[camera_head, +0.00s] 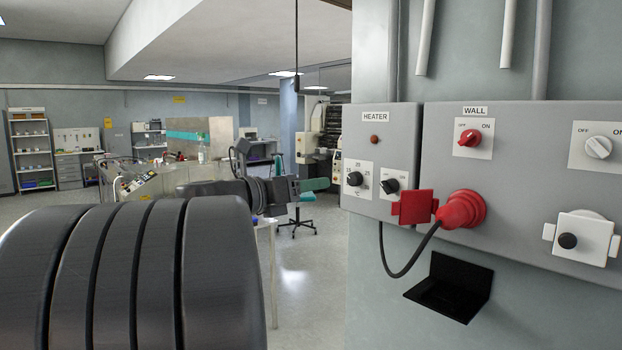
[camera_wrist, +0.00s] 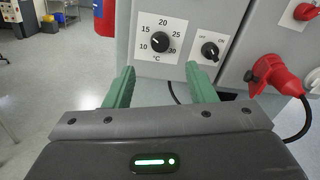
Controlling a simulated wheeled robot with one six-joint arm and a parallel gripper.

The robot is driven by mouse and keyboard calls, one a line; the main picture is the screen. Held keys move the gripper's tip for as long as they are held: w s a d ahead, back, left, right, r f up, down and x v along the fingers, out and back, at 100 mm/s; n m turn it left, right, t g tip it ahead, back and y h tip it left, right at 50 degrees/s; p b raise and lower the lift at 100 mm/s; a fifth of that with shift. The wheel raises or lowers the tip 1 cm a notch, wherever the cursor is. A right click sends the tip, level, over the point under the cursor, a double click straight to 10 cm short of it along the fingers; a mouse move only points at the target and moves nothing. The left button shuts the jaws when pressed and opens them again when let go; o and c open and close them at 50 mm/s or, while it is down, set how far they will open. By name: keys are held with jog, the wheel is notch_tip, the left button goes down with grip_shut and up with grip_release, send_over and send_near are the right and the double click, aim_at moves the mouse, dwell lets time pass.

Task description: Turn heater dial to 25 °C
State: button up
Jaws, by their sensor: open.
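The heater dial is a round black knob (camera_wrist: 160,42) on a white plate marked 10, 15, 20, 25 and 30 °C. In the wrist view it lies ahead of my gripper (camera_wrist: 163,80), roughly centred between the two green fingers. The fingers are apart with nothing between them and do not touch the dial. In the head view the dial (camera_head: 354,179) is on the grey box labelled HEATER, and my gripper (camera_head: 318,185) is to its left, a short way off. The dial's pointer is too small to read surely.
Right of the dial is the heater's black on/off switch (camera_wrist: 210,50). A red plug (camera_head: 461,210) with a black cable hanging below it sits in the WALL box (camera_head: 520,220), which also carries a red switch (camera_head: 470,138). The floor (camera_head: 305,270) left of the panel is mostly open.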

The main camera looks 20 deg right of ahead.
aim_at(351, 179)
jog(key=p+x, duration=0.1)
jog(key=x, duration=0.9)
jog(key=shift+d, duration=0.1)
jog(key=c, duration=1)
